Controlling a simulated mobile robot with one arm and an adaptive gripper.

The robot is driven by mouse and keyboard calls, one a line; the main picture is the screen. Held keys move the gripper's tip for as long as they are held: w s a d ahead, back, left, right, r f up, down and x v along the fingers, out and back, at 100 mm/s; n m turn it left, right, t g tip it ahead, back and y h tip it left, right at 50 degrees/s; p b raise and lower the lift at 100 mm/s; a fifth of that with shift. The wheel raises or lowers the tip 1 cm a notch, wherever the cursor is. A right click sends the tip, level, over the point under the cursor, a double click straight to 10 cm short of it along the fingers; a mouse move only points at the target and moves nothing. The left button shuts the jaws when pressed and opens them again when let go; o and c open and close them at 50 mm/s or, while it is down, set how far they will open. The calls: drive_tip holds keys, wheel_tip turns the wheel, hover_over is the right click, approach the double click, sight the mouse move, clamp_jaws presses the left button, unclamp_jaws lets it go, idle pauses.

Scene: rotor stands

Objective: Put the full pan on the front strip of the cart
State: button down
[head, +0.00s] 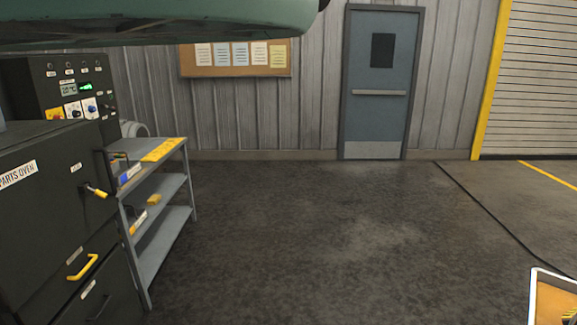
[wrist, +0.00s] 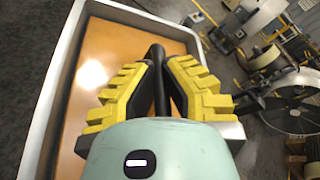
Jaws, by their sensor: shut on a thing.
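The full pan (wrist: 54,88) has pale raised walls and a shiny amber-orange fill. In the wrist view it lies under and to the left of my gripper (wrist: 164,68), whose yellow padded fingers are shut on a dark bar, apparently the pan's handle. A corner of the pan (head: 534,297) shows at the bottom right of the head view, well apart from the cart. The grey cart (head: 152,247) stands at the left with several shelves. A yellow strip (head: 163,149) lies on its top; the near part of that top is partly hidden.
A dark parts oven (head: 45,215) with a protruding handle stands close before the cart. A control panel (head: 85,92) is behind it. Open floor (head: 300,235) lies between the cart and the pan. A wheeled machine (wrist: 285,90) shows at right in the wrist view.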

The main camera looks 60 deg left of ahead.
drive_tip(key=s+r+p, duration=0.3)
drive_tip(key=r+p, duration=1.4)
drive_tip(key=s+r+p, duration=0.4)
drive_tip(key=r+p, duration=1.3)
drive_tip(key=p, duration=0.1)
drive_tip(key=shift+r+p, duration=0.25)
drive_tip(key=shift+p, duration=0.05)
drive_tip(key=shift+s, duration=0.1)
